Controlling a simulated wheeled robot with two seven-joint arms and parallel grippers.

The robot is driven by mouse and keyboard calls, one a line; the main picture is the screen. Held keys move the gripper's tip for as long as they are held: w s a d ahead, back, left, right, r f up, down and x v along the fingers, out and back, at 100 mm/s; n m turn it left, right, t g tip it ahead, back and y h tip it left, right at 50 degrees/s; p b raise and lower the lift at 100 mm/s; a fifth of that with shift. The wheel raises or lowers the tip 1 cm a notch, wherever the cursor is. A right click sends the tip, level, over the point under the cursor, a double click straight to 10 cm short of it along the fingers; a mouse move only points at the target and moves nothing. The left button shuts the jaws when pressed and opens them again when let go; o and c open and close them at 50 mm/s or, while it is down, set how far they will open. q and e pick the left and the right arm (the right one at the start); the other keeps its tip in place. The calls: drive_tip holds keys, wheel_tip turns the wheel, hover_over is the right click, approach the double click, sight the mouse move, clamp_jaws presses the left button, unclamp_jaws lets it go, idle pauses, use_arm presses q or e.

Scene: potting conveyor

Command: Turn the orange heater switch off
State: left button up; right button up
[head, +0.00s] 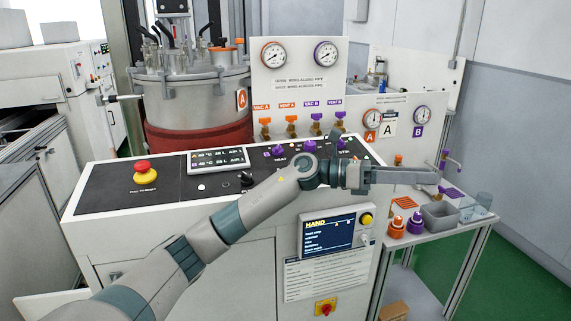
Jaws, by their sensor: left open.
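I cannot make out an orange heater switch on the sloping black control panel (120,185); my left arm crosses its right part and hides some of the controls. Purple knobs (278,150) stand in the back row, above a small label that seems to read HEAT. A black knob (245,178) sits in front of them, just left of my arm. My left gripper (437,184) is open, seen from the side. It points right, past the panel's right edge, with nothing seen between its fingers. My right gripper is not in view.
A red mushroom button (142,169) and a small display (217,160) are on the panel's left. Behind stands a metal vessel (195,90), with gauges and orange and purple valves (291,122) beside it. A side table at right holds a grey bin (440,216) and coloured caps.

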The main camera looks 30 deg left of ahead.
use_arm(q)
drive_tip(key=s+a+r+m+g+y, duration=0.1)
drive_tip(key=s+a+r+y, duration=0.1)
drive_tip(key=a, duration=1)
drive_tip(key=s+a+r+m+g+y, duration=0.1)
drive_tip(key=a+r+y, duration=0.4)
drive_tip(key=a, duration=0.8)
drive_tip(key=s+a+r+m+g+y, duration=0.1)
drive_tip(key=s+a+r+m+y, duration=0.1)
drive_tip(key=a+y, duration=0.5)
drive_tip(key=s+a+r, duration=0.1)
drive_tip(key=a, duration=0.4)
drive_tip(key=shift+a+r, duration=0.25)
drive_tip(key=shift+r, duration=0.15)
drive_tip(key=shift+f, duration=0.1)
